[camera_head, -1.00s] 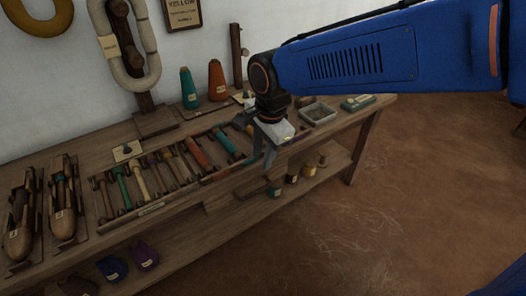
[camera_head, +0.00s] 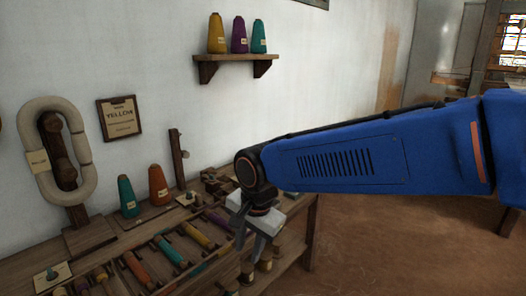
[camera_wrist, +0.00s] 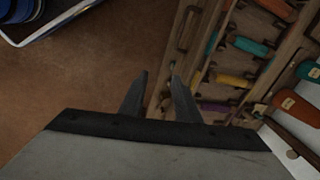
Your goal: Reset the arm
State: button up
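My arm is blue and reaches in from the right in the head view. My gripper (camera_head: 249,243) points down by the front right part of the wooden bench (camera_head: 312,212). In the wrist view its two dark fingers (camera_wrist: 158,80) stand apart with a gap between them, and I see nothing held there. The wrist view looks down on the floor and on the bench's rack of colored bobbins (camera_wrist: 233,82).
Teal (camera_head: 127,196) and orange (camera_head: 158,185) cones stand at the back of the bench. A wall shelf (camera_head: 235,61) holds three cones. Brown floor (camera_head: 400,235) is open at right.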

jog(key=s+d+r+n+t, duration=0.1)
jog(key=s+d+n, duration=0.1)
jog(key=d, duration=0.8)
jog(key=s+d+r+n, duration=0.1)
jog(key=d, duration=1)
jog(key=s+d+f+n+t+h, duration=0.1)
jog(key=s+d+f+n, duration=0.2)
jog(key=s+d, duration=0.7)
jog(key=shift+s+d+f+n+t+h, duration=0.3)
jog(key=shift+d+t+h, duration=0.1)
jog(key=shift+d, duration=0.8)
